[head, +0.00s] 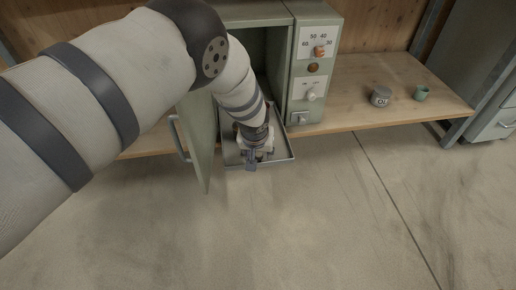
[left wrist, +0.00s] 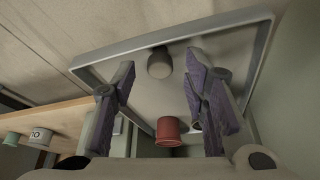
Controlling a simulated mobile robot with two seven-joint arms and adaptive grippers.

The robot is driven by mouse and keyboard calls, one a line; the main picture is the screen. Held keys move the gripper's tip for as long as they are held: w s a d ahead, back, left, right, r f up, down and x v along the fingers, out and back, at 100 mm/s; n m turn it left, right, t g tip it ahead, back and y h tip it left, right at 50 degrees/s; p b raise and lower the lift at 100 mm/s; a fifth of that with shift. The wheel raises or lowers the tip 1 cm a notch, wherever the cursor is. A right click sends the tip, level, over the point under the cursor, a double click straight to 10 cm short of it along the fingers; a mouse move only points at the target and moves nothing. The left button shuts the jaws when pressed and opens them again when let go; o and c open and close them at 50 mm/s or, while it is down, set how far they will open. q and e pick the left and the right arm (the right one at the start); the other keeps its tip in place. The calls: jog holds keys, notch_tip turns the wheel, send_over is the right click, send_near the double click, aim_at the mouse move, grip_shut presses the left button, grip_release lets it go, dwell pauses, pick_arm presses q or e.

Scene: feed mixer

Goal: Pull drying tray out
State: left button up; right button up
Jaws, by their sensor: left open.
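The drying tray (head: 278,161) is a shallow grey metal tray with a raised rim. It sticks out of the open green oven (head: 299,75), past the shelf's front edge. In the left wrist view the tray's rim (left wrist: 110,52) crosses behind my fingers. A dark grey cup (left wrist: 160,62) and a red cup (left wrist: 169,130) sit on it. My left gripper (head: 250,164) is over the tray near its front edge. In the wrist view its two purple-grey fingers (left wrist: 160,66) are spread, with nothing clamped between them. My arm hides much of the tray in the head view. My right gripper is out of view.
The oven door (head: 200,140) with its bar handle (head: 178,138) stands open left of the tray. Knobs (head: 310,95) line the panel on the right. A grey labelled jar (head: 381,96) and a green cup (head: 421,93) stand on the wooden shelf (head: 345,112). The floor in front is clear.

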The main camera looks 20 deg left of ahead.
pick_arm(q)
jog(key=v, duration=1.1)
jog(key=shift+s+r, duration=0.2)
jog(key=shift+r, duration=0.1)
